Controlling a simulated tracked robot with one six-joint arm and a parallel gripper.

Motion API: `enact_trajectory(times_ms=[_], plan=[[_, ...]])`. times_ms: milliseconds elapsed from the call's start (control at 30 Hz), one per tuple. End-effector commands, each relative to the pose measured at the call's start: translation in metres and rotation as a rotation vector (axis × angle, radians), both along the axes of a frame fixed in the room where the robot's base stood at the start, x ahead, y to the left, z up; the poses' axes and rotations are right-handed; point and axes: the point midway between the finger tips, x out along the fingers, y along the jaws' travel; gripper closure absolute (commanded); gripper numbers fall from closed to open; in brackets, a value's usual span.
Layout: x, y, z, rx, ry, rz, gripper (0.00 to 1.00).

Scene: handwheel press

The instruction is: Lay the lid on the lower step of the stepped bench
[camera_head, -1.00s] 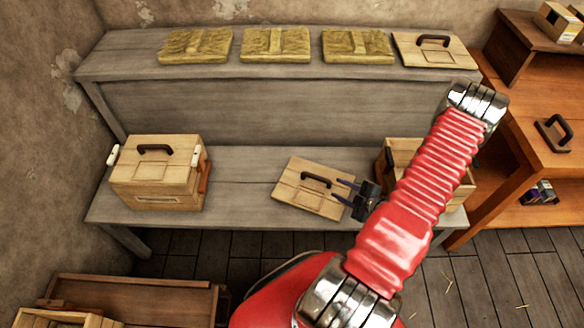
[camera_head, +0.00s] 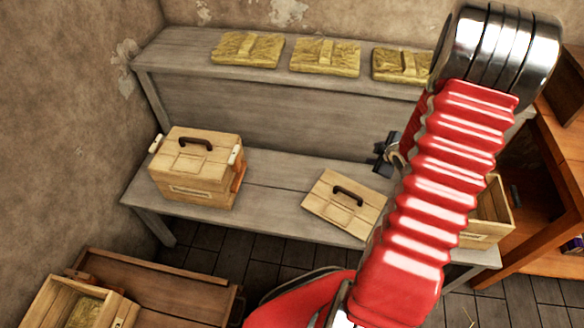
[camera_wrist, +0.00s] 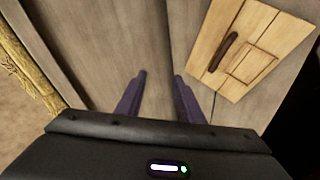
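The wooden lid (camera_head: 343,204) with a dark handle lies on the lower step (camera_head: 280,172) of the grey stepped bench, near its front edge, between two wooden boxes. In the wrist view the lid (camera_wrist: 247,50) lies at the upper right, apart from the fingers. My gripper (camera_wrist: 160,80) is open, with two purple fingers spread and bare grey boards between them. In the head view my gripper (camera_head: 382,158) shows partly behind my red arm, above and right of the lid, not touching it.
A lidded box (camera_head: 195,172) stands on the lower step at left. An open box (camera_head: 488,215) stands at right, partly behind my arm. Straw-coloured slabs (camera_head: 325,56) lie on the upper step. A wooden chest (camera_head: 150,290) and an orange table (camera_head: 560,170) flank the bench.

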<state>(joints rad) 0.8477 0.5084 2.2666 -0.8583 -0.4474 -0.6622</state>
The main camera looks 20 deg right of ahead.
Motion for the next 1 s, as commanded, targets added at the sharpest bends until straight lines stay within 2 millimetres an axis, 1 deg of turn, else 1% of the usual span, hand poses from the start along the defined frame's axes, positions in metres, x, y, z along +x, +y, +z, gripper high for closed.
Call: enact_trajectory(times_ms=[33, 267, 467, 600, 733, 867, 1000], plan=[[0.006, 0.005, 0.016, -0.008, 0.002, -0.016, 0.66], [0.018, 0.03, 0.074, -0.004, 0.013, -0.126, 0.66], [0.021, 0.062, 0.122, 0.024, 0.009, -0.22, 0.66], [0.017, 0.089, 0.152, 0.057, 0.002, -0.283, 0.66], [0.011, 0.117, 0.178, 0.097, -0.008, -0.337, 0.66], [0.0, 0.147, 0.201, 0.149, -0.014, -0.387, 0.66], [-0.015, 0.181, 0.223, 0.213, -0.017, -0.435, 0.66]])
